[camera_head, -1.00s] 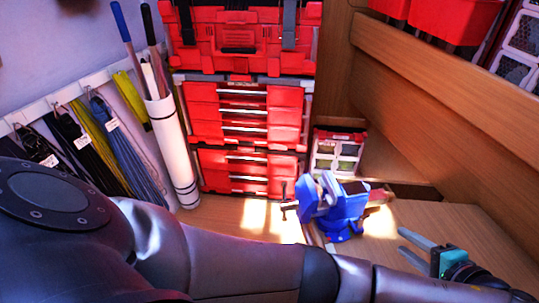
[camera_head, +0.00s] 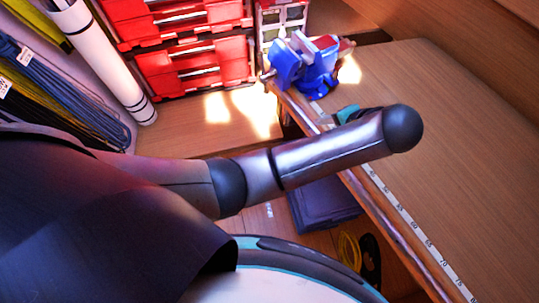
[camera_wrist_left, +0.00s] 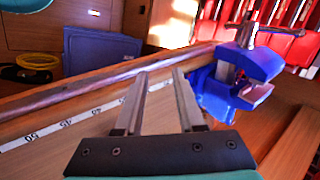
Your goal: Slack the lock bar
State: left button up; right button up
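A blue vise (camera_head: 310,65) stands at the front edge of the wooden bench. In the left wrist view the vise (camera_wrist_left: 222,98) is on the right, with a thin metal cross bar (camera_wrist_left: 272,30) on its screw. I cannot tell for certain that this is the lock bar. My left gripper (camera_wrist_left: 162,73) is open and empty, its two fingers apart over the bench edge, left of the vise and not touching it. In the head view the gripper (camera_head: 326,119) is small and partly hidden behind my left arm. My right gripper is not in view.
A measuring strip (camera_head: 412,228) runs along the bench's front edge. Red drawer units (camera_head: 190,65) and a white tube (camera_head: 105,60) stand at the back left. A dark blue box (camera_head: 322,203) and a yellow coil (camera_head: 349,250) lie below the bench. The bench top's right side is clear.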

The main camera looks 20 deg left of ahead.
pick_arm(q)
jog(key=s+a+f+n+g+h, duration=0.2)
jog(key=s+a, duration=0.4)
jog(key=s, duration=0.4)
jog(key=shift+a+f+n+h, duration=0.3)
jog(key=shift+f+n+h, duration=0.2)
jog(key=shift+f+h, duration=0.75)
jog(key=shift+r, duration=0.2)
